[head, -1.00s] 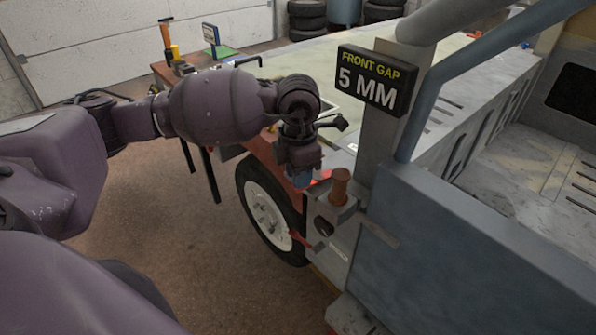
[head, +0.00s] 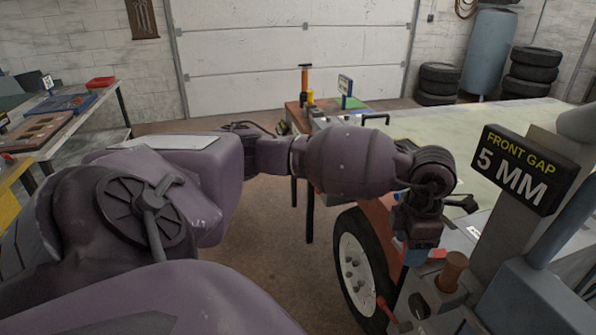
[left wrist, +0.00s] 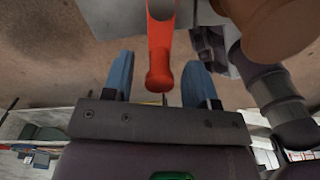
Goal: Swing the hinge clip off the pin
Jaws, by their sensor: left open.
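The copper-brown pin (head: 453,272) stands upright on the grey bracket at the frame's corner, below the sign. My left gripper (head: 418,257), with blue fingers, points down just left of the pin. A red part (head: 437,254), apparently the hinge clip, shows beside the fingers. In the left wrist view the red handle (left wrist: 160,60) with a rounded end lies between the open blue fingers (left wrist: 158,82). Gaps show on both sides of it. The pin's brown head shows at the upper right there (left wrist: 270,25). My right gripper is not in view.
A workbench with tools (head: 330,105) stands behind. Open floor lies to the left.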

